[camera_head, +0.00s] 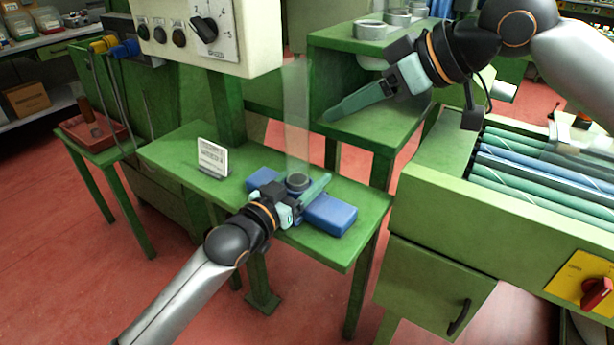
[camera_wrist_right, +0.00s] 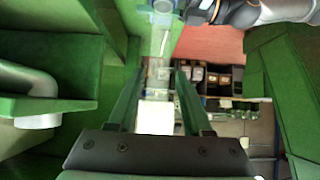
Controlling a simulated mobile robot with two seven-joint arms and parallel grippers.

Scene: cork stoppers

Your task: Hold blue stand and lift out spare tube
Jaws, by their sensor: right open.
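The blue stand (camera_head: 331,214) sits on the small green table, a long block with a dark round collar (camera_head: 298,181) near its middle. A tall, clear, upright tube (camera_head: 297,112) rises from the collar. A clear tube (camera_wrist_right: 160,30) also shows at the top of the right wrist view. My left gripper (camera_head: 318,188) is low at the stand, with one green finger alongside the collar. Its other finger is hidden, so its grip is unclear. My right gripper (camera_head: 334,114) is in the air right of the tube; its fingers (camera_wrist_right: 160,72) are apart and empty.
A white card (camera_head: 212,157) stands on the green table (camera_head: 190,150) left of the stand. A control box (camera_head: 212,30) hangs above. A green shelf unit (camera_head: 350,45) is behind my right gripper.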

